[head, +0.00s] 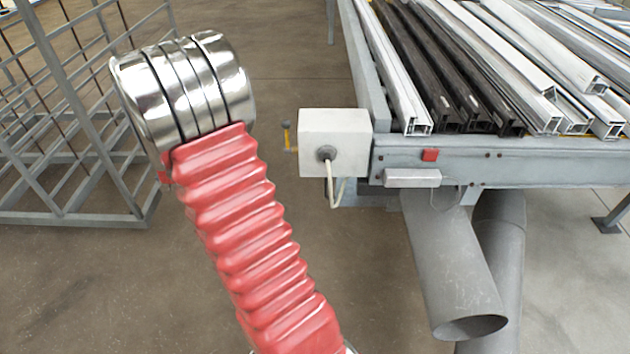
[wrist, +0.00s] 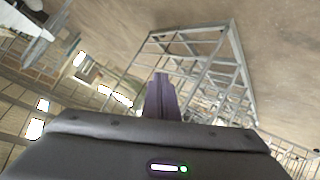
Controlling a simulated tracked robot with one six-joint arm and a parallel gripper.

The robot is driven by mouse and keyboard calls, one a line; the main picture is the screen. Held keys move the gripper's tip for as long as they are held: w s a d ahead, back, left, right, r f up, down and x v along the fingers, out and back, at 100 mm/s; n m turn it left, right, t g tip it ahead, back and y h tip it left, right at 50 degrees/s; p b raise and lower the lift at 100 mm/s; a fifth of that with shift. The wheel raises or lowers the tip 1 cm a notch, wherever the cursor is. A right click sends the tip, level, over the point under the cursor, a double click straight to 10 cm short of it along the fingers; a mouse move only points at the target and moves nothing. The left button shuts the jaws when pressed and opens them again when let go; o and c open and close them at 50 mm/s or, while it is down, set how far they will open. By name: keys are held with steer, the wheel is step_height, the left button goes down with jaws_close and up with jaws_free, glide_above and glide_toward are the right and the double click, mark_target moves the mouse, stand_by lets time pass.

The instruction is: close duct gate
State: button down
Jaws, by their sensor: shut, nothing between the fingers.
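Two grey duct pipes (head: 448,262) slant down below the bench's near end, the front one with an open lower end. I cannot clearly make out a gate on them. A small yellow part with a dark tip (head: 287,136) shows at the left of a white box (head: 335,141); I cannot tell whether it belongs to the gate. My gripper (wrist: 161,95) shows in the wrist view with its fingers together and nothing between them. It points away from the duct, towards a metal frame rack. The head view does not show the gripper.
The grey bench (head: 520,160) carries white and black profiles and has a red button (head: 430,155) on its near end. A cable hangs from the white box. A metal cage rack (head: 75,130) stands at the left and shows in the wrist view (wrist: 200,65).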

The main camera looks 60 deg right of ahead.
steer(key=s+d+f+g+h, duration=0.2)
steer(key=s+d+f+h, duration=0.1)
steer(key=d+f, duration=0.6)
steer(key=s+d+f+g+h, duration=0.3)
steer(key=s+d+f, duration=0.4)
steer(key=s, duration=0.3)
steer(key=s+d+f+g+h, duration=0.3)
steer(key=s+d+f, duration=0.4)
steer(key=s+f, duration=0.2)
steer(key=shift+s+d+m+h, duration=0.15)
steer(key=shift+s+m+h, duration=0.15)
steer(key=shift+s, duration=0.55)
steer(key=shift+d, duration=0.1)
steer(key=s+d+f, duration=0.2)
steer(key=s+d, duration=0.1)
steer(key=d, duration=0.7)
steer(key=shift+d, duration=0.4)
steer(key=shift+d, duration=0.1)
